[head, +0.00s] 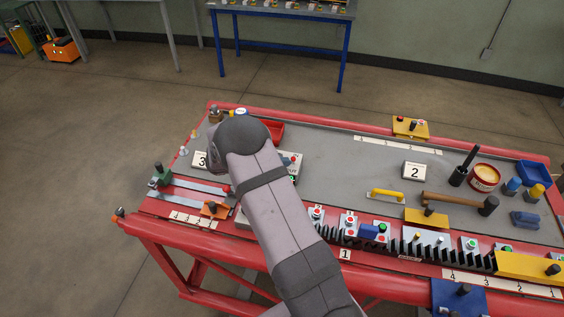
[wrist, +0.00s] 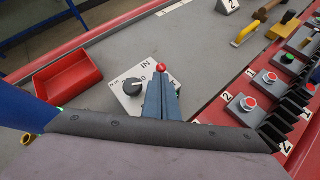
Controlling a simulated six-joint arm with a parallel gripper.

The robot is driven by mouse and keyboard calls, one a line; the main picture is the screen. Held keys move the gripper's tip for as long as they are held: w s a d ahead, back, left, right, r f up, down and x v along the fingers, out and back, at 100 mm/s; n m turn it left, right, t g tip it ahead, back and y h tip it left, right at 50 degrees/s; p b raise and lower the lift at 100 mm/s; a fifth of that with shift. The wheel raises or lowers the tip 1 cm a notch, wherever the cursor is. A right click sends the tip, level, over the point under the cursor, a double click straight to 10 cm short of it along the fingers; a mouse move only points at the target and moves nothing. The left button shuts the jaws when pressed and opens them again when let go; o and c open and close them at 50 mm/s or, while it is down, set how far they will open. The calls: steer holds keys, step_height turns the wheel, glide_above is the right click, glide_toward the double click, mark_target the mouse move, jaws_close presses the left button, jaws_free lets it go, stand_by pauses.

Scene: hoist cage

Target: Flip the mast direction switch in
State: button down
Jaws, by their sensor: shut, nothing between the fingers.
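A pale switch plate (wrist: 125,77) marked IN lies on the grey bench top in the wrist view. It carries a round black knob (wrist: 132,87) with a light pointer mark. A red ball tip (wrist: 161,68) shows just beyond my fingers; I cannot tell whether it is a lever end or a lamp. My gripper (wrist: 161,82) is shut and empty, over the right part of the plate, beside the knob. Its fingers hide part of the plate, and contact cannot be told. In the head view my arm hides the gripper and most of the plate (head: 293,158).
A red tray (wrist: 68,82) stands left of the plate. Push-button boxes (wrist: 247,105) and black bellows (wrist: 293,113) line the right side. A yellow handle (head: 387,194) and a hammer (head: 455,201) lie further right. Bare bench top lies beyond the plate.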

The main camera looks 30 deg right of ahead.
steer(key=shift+w+d+r, duration=0.45)
steer(key=shift+d+r, duration=0.05)
steer(key=shift+r, duration=0.05)
stand_by(0.6)
steer(key=shift+w+d+r, duration=0.2)
steer(key=shift+w+r, duration=0.05)
steer(key=shift+w+d+r+g+y, duration=0.1)
steer(key=shift+w+d+g+y, duration=0.2)
steer(key=shift+g+y, duration=0.2)
steer(key=shift+w+d, duration=0.45)
steer(key=shift+d, duration=0.05)
steer(key=shift+r, duration=0.15)
steer(key=shift+r+p, duration=0.65)
steer(key=shift+r, duration=0.1)
